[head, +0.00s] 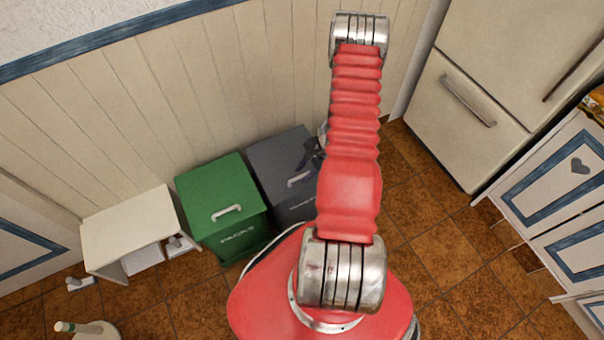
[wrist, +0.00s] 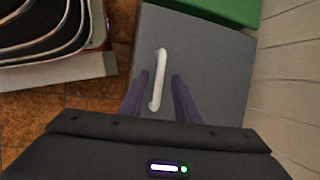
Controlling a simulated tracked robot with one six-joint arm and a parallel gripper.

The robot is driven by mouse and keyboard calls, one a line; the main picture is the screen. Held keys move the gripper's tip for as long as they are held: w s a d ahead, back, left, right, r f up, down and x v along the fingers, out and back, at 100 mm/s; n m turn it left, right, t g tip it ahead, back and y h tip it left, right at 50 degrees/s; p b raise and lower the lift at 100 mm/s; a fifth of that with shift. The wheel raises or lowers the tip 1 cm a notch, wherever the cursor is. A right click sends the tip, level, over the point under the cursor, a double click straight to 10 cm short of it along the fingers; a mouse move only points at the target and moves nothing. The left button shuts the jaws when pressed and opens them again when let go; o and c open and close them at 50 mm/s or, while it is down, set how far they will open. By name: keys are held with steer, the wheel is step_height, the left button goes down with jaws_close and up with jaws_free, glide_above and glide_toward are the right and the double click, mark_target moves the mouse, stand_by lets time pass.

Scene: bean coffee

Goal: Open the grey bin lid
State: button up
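The grey bin (head: 283,163) stands against the panelled wall, right of the green bin, with its lid down. A white bar handle (head: 299,179) is on its lid. In the wrist view the grey lid (wrist: 205,60) lies beyond my gripper (wrist: 160,78), and the white handle (wrist: 158,80) shows between the two dark fingers. The fingers are apart, so the gripper is open. I cannot tell how high the fingertips are above the handle. In the head view my red arm hides the right side of the bin and most of the gripper.
The green bin (head: 225,195) stands close on the left of the grey one. A small white table (head: 130,222) is farther left. A cream fridge (head: 480,80) and white cabinets (head: 565,180) are on the right. Tiled floor (head: 440,250) lies open between.

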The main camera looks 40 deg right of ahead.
steer(key=shift+w+a+f, duration=0.1)
steer(key=shift+f, duration=0.2)
jaws_close()
stand_by(0.5)
steer(key=shift+a, duration=0.1)
steer(key=shift+w+r, duration=0.15)
